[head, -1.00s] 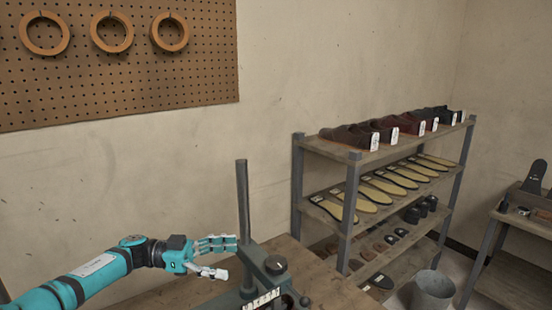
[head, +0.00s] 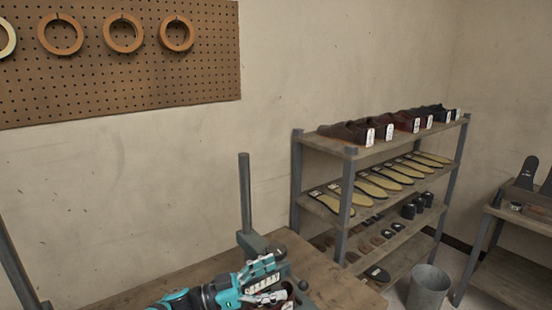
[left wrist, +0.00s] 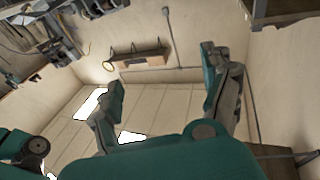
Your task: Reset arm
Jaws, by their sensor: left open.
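My left gripper (head: 264,281) is at the bottom middle of the head view, teal and grey. It overlaps the front of a grey machine and hides part of it; I cannot tell whether they touch. The machine's upright post (head: 246,195) and part of its body (head: 258,243) show behind the gripper. In the left wrist view the two fingers of my left gripper (left wrist: 165,95) stand wide apart with nothing between them. My right gripper is not in view.
A pegboard (head: 120,75) with wooden rings (head: 123,33) hangs on the wall. A rack (head: 345,200) holds shoes and soles, with a grey bin (head: 428,288) beside it. A bench (head: 510,275) stands right. A grey post (head: 14,262) is at lower left.

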